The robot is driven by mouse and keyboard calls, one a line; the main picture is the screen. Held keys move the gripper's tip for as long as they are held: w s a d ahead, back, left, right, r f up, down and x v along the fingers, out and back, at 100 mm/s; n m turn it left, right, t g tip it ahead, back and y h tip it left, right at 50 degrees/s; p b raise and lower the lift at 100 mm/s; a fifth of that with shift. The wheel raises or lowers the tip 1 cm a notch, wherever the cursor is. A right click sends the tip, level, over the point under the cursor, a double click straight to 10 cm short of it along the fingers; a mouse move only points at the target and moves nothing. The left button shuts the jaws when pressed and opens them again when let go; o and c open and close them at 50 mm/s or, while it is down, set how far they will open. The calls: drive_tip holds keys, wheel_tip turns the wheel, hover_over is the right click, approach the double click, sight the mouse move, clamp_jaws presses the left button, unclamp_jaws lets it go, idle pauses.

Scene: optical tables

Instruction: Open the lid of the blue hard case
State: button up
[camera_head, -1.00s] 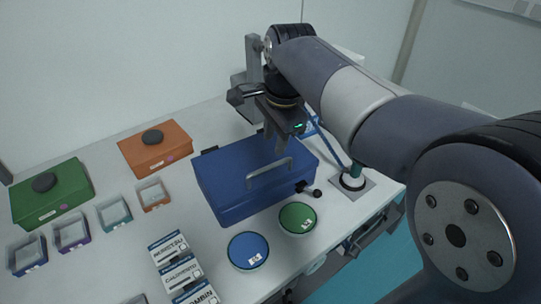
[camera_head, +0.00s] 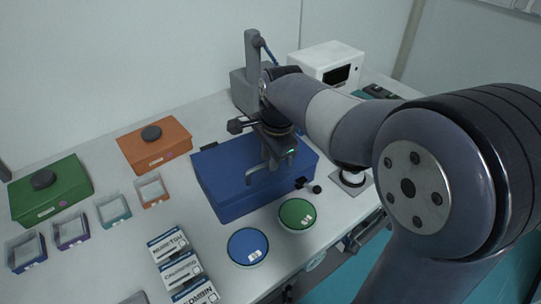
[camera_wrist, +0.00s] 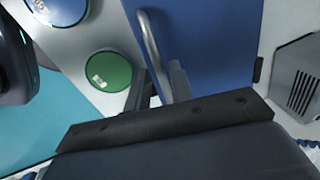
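The blue hard case (camera_head: 225,180) stands on the white table in the head view with its lid shut. A grey bar handle (camera_head: 254,176) arches over its lid. My gripper (camera_head: 272,162) points down right at the handle and covers its right part. In the wrist view the blue lid (camera_wrist: 215,35) fills the upper middle, and the handle (camera_wrist: 149,45) runs down between my two gripper fingers (camera_wrist: 160,85). The fingers stand apart, one on each side of the bar. I cannot tell whether either finger touches it.
Green (camera_head: 297,214) and blue (camera_head: 248,246) round lids lie in front of the case. An orange box (camera_head: 152,152) and a green box (camera_head: 50,192) stand left, with several small trays nearby. A grey stand (camera_head: 252,70) and a white device (camera_head: 328,62) are behind.

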clamp_jaws()
drive_tip(key=shift+r, duration=0.1)
